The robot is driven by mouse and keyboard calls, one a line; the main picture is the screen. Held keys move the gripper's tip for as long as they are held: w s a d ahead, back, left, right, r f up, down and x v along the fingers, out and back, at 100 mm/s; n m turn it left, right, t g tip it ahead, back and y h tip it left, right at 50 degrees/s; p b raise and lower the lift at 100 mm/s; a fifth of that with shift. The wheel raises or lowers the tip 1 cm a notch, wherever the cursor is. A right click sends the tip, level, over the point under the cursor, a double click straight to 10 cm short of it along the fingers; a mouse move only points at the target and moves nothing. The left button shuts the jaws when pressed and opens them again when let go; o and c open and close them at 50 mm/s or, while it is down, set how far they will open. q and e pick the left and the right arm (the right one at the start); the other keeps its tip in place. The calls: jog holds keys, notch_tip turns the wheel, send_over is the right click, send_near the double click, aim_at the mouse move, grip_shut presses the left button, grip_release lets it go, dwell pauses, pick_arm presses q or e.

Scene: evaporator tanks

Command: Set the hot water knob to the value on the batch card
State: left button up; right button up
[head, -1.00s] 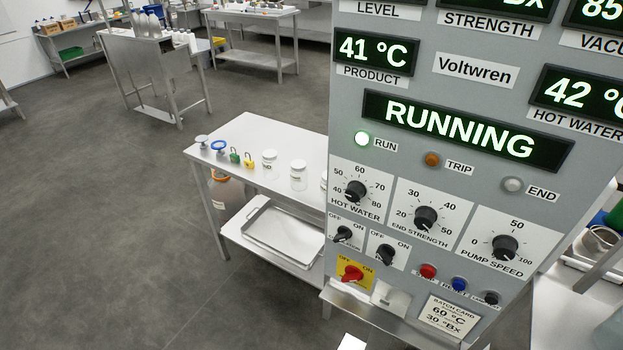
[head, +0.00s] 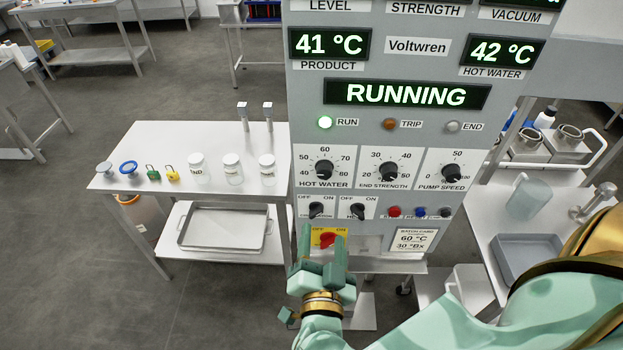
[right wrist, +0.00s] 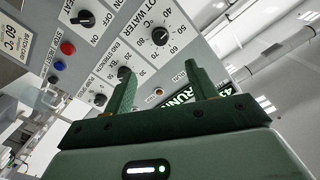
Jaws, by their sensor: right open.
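The hot water knob (head: 324,169) is a black dial on a white plate at the left of the grey panel, with a scale from 40 to 80. It also shows in the right wrist view (right wrist: 160,37), beyond the fingers. I cannot read its pointer exactly. The batch card (head: 413,240) low on the panel reads 60 °C and 30 °Bx. The hot water display (head: 501,51) reads 42 °C. My right gripper (head: 324,244) is open and empty, below the knob and in front of the red switch; its green fingers (right wrist: 162,82) stand apart. My left gripper is out of view.
The end strength knob (head: 389,171) and pump speed knob (head: 457,171) sit right of the hot water knob. Two black switches lie below it, above the red switch (head: 326,239). A steel table (head: 220,150) with jars stands left of the panel.

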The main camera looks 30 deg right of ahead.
jog(key=w+d, duration=0.1)
jog(key=p, duration=0.1)
send_near(324, 175)
jog(key=x, duration=0.8)
jog(key=shift+w+d+p, duration=0.25)
jog(key=shift+p, duration=0.05)
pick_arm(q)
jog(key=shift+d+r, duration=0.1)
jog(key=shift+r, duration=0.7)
pick_arm(e)
jog(key=c, duration=1)
